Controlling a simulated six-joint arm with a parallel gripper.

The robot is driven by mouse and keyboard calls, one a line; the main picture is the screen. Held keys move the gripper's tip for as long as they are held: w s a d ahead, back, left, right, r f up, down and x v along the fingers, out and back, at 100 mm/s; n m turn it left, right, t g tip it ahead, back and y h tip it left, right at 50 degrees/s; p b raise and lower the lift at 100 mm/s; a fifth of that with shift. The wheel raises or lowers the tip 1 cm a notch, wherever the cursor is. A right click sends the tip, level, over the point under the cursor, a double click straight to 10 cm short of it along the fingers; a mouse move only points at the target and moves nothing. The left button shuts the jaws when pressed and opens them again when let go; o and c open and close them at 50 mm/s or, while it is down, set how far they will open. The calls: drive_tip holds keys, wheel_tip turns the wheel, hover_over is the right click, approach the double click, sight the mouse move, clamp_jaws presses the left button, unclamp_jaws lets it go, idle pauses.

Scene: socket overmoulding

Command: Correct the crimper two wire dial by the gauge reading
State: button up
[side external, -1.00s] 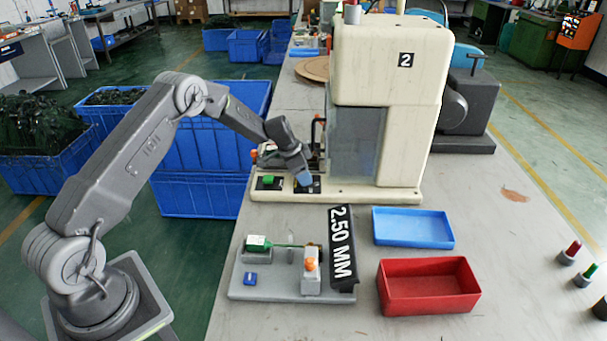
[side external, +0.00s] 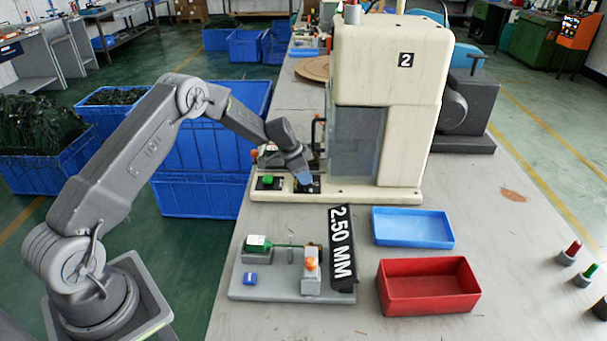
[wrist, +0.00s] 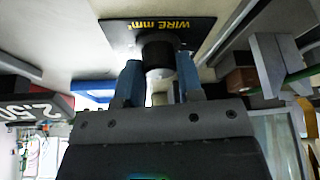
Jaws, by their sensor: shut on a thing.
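The crimper two (side external: 390,60) is the cream machine marked "2" on the bench. Its wire dial (wrist: 158,55) is a dark round knob on a black plate (wrist: 120,33) lettered "WIRE mm²" in the wrist view. My gripper (side external: 305,182) reaches down to this plate on the machine's base in the side view. In the wrist view my gripper (wrist: 160,78) has its blue fingers on both sides of the dial, shut on it. The dial's pointer and scale are hidden. The gauge (side external: 285,272) on the bench has a black display (side external: 342,247) reading "2.50 MM".
A green button (side external: 267,180) sits left of the dial on the machine base. A blue tray (side external: 412,228) and a red tray (side external: 428,287) stand right of the gauge. Bench space between the machine and the gauge is clear.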

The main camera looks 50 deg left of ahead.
drive_tip(key=n+y, duration=0.1)
drive_tip(key=n, duration=0.2)
drive_tip(key=n+y, duration=0.1)
drive_tip(key=n, duration=0.2)
drive_tip(key=shift+d+t, duration=0.1)
drive_tip(key=shift+t, duration=0.3)
drive_tip(key=n+y, duration=0.1)
drive_tip(key=n, duration=0.1)
drive_tip(key=n+y, duration=0.1)
drive_tip(key=n, duration=0.2)
drive_tip(key=shift+d+n+g, duration=0.1)
drive_tip(key=shift+n+g, duration=0.2)
drive_tip(key=shift+y, duration=0.3)
drive_tip(key=o, duration=0.9)
drive_tip(key=v, duration=1.4)
